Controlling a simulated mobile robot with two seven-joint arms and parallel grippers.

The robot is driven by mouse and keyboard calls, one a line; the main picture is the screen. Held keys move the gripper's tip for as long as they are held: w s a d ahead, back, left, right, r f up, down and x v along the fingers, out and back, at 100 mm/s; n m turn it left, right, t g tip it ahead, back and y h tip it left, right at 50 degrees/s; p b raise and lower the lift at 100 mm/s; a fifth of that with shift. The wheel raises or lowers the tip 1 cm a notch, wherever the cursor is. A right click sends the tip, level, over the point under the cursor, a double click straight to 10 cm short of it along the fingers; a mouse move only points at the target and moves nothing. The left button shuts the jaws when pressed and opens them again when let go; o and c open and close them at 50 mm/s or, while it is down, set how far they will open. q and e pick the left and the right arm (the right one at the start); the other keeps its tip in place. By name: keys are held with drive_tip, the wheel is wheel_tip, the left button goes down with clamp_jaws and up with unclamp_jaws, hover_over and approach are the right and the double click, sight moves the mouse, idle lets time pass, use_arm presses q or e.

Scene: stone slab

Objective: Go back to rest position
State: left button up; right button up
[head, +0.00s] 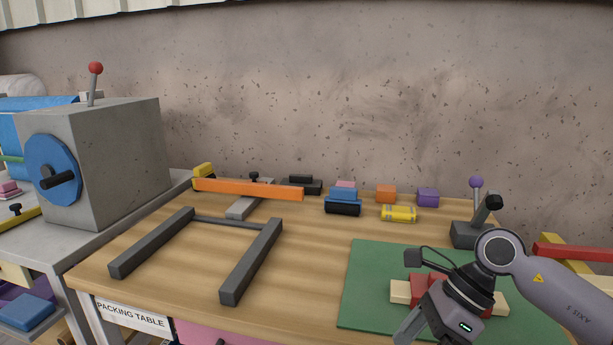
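My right gripper (412,328) comes in from the right at the bottom of the head view, above the green mat (370,275). Its fingertips run to the lower edge of the picture, so I cannot tell whether it is open or shut. Behind it, red and cream blocks (400,291) lie on the mat, partly hidden by my gripper and wrist. My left arm and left gripper are not in view.
The wooden packing table (200,275) bears a dark grey U-shaped frame (250,262), an orange bar (248,189), a yellow cylinder (399,214) and several small blocks. A purple-knobbed lever (476,184) stands near my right arm. A grey machine (118,160) stands at left.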

drive_tip(key=s+a+r+m+t+y+p, duration=0.1)
drive_tip(key=s+a+r+m+y, duration=0.1)
drive_tip(key=a+m+y, duration=0.3)
drive_tip(key=s+a+r+m+y+p, duration=0.1)
drive_tip(key=s+a+r+m+y, duration=0.2)
drive_tip(key=a+y, duration=0.4)
drive_tip(key=w+d+f+m+t+h+p, duration=0.1)
drive_tip(key=d+f+m+t+h, duration=0.25)
drive_tip(key=m+t, duration=0.45)
drive_tip(key=w+d+f+m+t+h+p, duration=0.1)
drive_tip(key=d+f+m+t+h, duration=0.25)
drive_tip(key=m, duration=0.95)
drive_tip(key=w+d+f+m+t+h+p, duration=0.1)
drive_tip(key=d+f+m+t+h, duration=0.25)
drive_tip(key=m+t, duration=0.45)
drive_tip(key=s+d+f+m+g+h, duration=0.3)
drive_tip(key=s+f+m+g, duration=0.1)
drive_tip(key=s+f+m, duration=0.2)
drive_tip(key=s+d+f+m+g+h, duration=0.3)
drive_tip(key=s+f+m+g, duration=0.1)
drive_tip(key=s+f+m, duration=0.2)
wheel_tip(320, 180, down, 2)
drive_tip(key=shift+s+p, duration=0.45)
drive_tip(key=shift+s, duration=0.05)
drive_tip(key=shift+g, duration=0.25)
